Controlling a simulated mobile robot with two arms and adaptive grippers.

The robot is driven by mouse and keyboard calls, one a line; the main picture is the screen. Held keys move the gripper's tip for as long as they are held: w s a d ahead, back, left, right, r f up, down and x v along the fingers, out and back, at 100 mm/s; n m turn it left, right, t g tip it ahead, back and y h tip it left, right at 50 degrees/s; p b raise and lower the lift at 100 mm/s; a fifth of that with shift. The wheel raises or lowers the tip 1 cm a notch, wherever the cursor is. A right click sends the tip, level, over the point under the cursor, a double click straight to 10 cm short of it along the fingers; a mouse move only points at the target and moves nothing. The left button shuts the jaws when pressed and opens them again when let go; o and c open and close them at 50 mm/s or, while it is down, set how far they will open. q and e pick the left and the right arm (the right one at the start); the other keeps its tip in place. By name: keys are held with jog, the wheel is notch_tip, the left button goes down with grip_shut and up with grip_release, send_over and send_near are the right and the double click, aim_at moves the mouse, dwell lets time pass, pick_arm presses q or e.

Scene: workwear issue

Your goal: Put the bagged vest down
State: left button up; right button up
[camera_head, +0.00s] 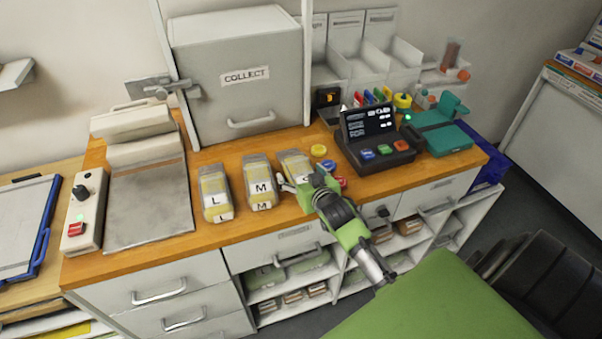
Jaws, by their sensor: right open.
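Three clear bags with yellow vests lie in a row on the wooden counter (150,258). The left bag (213,190) is marked L, and the middle bag (259,181) is marked M. The right bag (293,163) rests beside them, its label partly hidden by my right gripper (288,186). That gripper is open at the right bag's front right side; whether its fingers touch the bag cannot be told. My left gripper is not in view.
A grey COLLECT hatch (235,95) stands behind the bags. A bag sealer (145,200) and control box (82,215) are at the left. A button console (372,140), coloured discs (318,150) and a teal device (440,135) are at the right.

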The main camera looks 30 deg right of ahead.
jog(key=c, duration=1.1)
jog(key=shift+s+f, duration=0.1)
jog(key=shift+c, duration=1.4)
jog(key=shift+f, duration=0.1)
jog(key=shift+r, duration=0.25)
notch_tip(320, 180, up, 2)
jog(key=shift+r+b, duration=0.15)
jog(key=shift+b, duration=0.55)
jog(key=s+r, duration=0.1)
jog(key=s+a+r, duration=0.1)
jog(key=r, duration=0.1)
jog(key=s+a+r, duration=0.1)
jog(key=r, duration=0.1)
jog(key=s+a+r+b, duration=0.2)
jog(key=s+a+r, duration=0.3)
jog(key=s, duration=0.4)
jog(key=shift+r, duration=0.25)
